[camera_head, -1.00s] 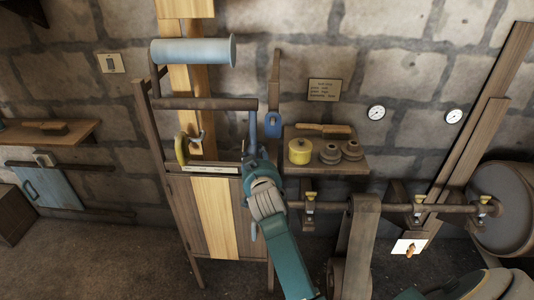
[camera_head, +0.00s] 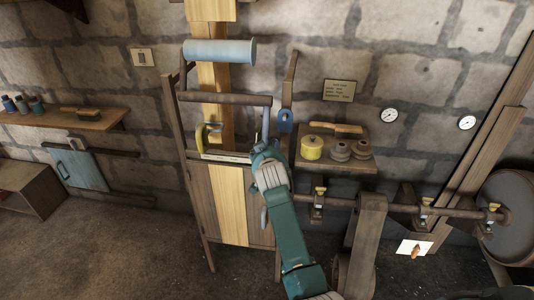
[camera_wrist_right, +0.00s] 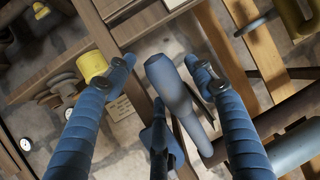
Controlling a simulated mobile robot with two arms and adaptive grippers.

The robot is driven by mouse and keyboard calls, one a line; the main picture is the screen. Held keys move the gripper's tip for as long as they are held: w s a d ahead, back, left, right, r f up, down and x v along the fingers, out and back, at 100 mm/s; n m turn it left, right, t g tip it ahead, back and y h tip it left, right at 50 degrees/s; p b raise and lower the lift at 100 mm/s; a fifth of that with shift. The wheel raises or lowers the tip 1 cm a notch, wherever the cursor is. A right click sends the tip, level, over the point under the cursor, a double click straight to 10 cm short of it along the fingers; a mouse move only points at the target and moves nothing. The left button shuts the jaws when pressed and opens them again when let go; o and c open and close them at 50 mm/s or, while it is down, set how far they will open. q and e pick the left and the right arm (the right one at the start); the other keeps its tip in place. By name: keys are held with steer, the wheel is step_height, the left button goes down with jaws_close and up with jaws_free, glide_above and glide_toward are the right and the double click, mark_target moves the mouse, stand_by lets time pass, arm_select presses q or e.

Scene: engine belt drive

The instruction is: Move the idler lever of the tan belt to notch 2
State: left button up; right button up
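The tan belt (camera_head: 231,205) is a light strip running down a wooden frame, behind a blue-grey roller (camera_head: 219,52). A slim blue-grey lever handle (camera_head: 265,122) stands at the frame's right side; I take it for the idler lever. A pale notched or labelled plate (camera_head: 226,157) lies left of it; its notches are too small to read. My right gripper (camera_head: 264,150) is at the lever. In the right wrist view the open fingers (camera_wrist_right: 164,68) stand on both sides of the handle (camera_wrist_right: 176,85), with visible gaps.
A yellow hooked handle (camera_head: 206,136) is left of the lever. A shelf (camera_head: 335,165) with a yellow pot (camera_head: 312,147) and dark pulleys is further right. A shaft (camera_head: 430,211) and brown belt (camera_head: 366,235) are at lower right.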

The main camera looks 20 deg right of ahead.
mark_target(266, 126)
steer(key=shift+r, duration=0.35)
step_height(266, 126, up, 10)
steer(key=shift+f, duration=0.25)
arm_select(q)
steer(key=shift+s, duration=0.5)
arm_select(e)
steer(key=shift+f, duration=0.1)
